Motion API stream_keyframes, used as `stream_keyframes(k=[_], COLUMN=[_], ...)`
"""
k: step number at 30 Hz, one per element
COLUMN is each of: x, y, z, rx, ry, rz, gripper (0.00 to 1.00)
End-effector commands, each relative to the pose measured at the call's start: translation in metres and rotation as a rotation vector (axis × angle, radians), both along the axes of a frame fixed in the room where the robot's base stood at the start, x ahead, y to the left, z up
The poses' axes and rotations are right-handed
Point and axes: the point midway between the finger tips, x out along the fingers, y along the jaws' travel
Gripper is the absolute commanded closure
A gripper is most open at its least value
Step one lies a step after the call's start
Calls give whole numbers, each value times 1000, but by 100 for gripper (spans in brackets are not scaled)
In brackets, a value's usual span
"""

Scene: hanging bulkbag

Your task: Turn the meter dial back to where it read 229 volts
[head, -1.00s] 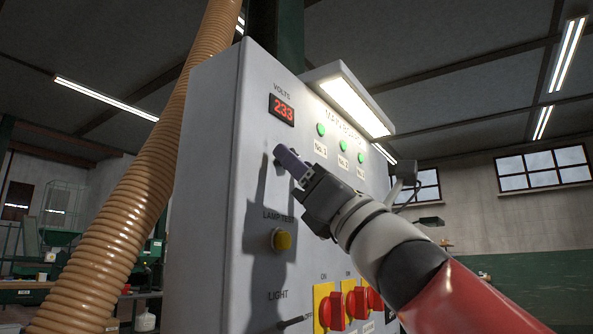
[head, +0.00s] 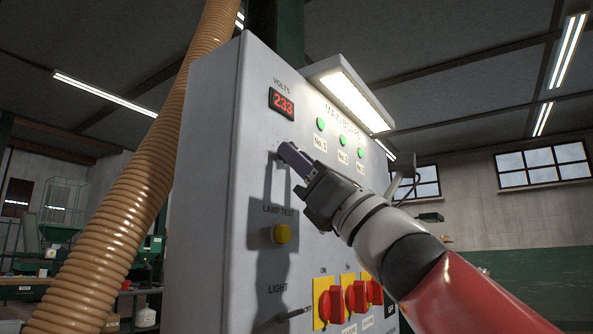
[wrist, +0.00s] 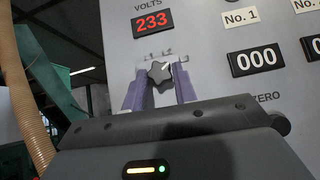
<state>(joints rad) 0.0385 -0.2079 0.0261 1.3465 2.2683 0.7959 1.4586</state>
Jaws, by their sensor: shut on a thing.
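The volts meter display (head: 282,104) on the grey panel reads 233 in red digits; it also shows in the wrist view (wrist: 153,23). Below it, in the wrist view, is the dark lobed dial knob (wrist: 160,75). My gripper (head: 287,152) reaches the panel under the display. In the wrist view its two purple fingers (wrist: 158,92) stand on either side of the knob and are shut on it. In the head view the fingers hide the knob. Any marks around the dial are mostly hidden.
A yellow lamp test button (head: 281,234) and a light switch (head: 294,314) sit lower on the panel. Red rotary switches (head: 331,305) are at the bottom right. Green lamps (head: 320,124) are right of the display, under a lit hood (head: 352,98). A ribbed hose (head: 130,190) hangs at left.

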Motion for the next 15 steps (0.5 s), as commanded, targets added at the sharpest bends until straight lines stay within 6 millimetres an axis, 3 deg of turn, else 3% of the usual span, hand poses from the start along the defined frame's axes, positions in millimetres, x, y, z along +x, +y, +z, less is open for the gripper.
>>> stream_keyframes(k=[15], x=[6], y=[-4], z=[3], rx=[-239], ry=[-305], rz=[0], gripper=[95])
